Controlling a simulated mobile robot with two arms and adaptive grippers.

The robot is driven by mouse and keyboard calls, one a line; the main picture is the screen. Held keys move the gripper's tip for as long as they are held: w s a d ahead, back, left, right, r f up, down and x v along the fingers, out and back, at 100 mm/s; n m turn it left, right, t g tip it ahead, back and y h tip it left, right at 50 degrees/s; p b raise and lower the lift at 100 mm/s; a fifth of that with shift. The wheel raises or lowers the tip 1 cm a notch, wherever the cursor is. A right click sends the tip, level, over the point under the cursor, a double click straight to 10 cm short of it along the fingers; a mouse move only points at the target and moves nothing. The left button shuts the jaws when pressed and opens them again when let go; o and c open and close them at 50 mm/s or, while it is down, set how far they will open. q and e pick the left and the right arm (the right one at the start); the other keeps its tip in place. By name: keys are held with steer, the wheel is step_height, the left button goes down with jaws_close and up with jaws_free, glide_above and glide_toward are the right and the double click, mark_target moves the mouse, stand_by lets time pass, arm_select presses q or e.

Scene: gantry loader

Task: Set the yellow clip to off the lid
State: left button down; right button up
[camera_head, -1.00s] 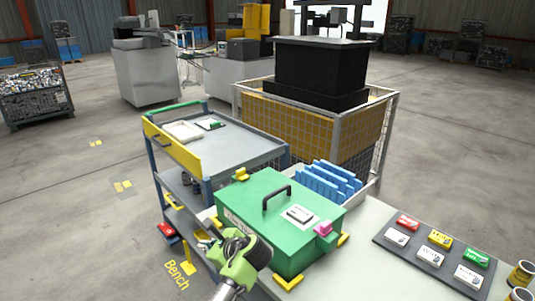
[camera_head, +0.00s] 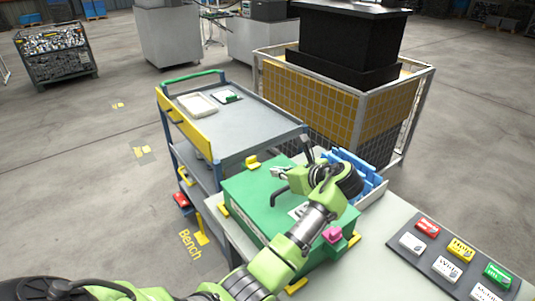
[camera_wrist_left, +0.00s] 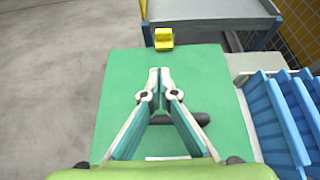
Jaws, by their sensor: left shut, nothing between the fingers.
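The yellow clip (camera_head: 252,162) sits at the far edge of the green box's lid (camera_head: 248,190). In the left wrist view the clip (camera_wrist_left: 163,39) is a small stepped yellow block at the lid's far edge. My left gripper (camera_head: 281,172) is above the lid, near its black handle (camera_head: 279,204), and holds nothing. In the left wrist view its fingertips (camera_wrist_left: 160,72) are together, pointing toward the clip with a gap between. My left arm hides part of the lid and its label. My right gripper is not in view.
A grey cart (camera_head: 240,130) is behind the box. A caged bin (camera_head: 330,105) rises beyond. A board with coloured tags (camera_head: 455,255) lies on the bench.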

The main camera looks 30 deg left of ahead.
arm_select(q)
steer(key=shift+w+d+r, duration=0.2)
steer(key=shift+w+d, duration=0.35)
steer(key=shift+w, duration=0.05)
steer(key=shift+s+r, duration=0.25)
steer(key=shift+s, duration=0.2)
steer(key=p, duration=0.1)
glide_toward(252, 158)
steer(key=f, duration=0.2)
steer(key=a+f, duration=0.1)
steer(key=f, duration=0.1)
steer(key=shift+f, duration=0.15)
steer(key=a, duration=0.1)
steer(key=w+a, duration=0.1)
steer(key=a+p, duration=0.1)
steer(key=shift+w+a+f, duration=0.1)
steer(key=shift+w+f, duration=0.1)
steer(key=shift+w, duration=0.1)
steer(key=shift+w+a, duration=0.15)
steer(key=shift+a, duration=0.25)
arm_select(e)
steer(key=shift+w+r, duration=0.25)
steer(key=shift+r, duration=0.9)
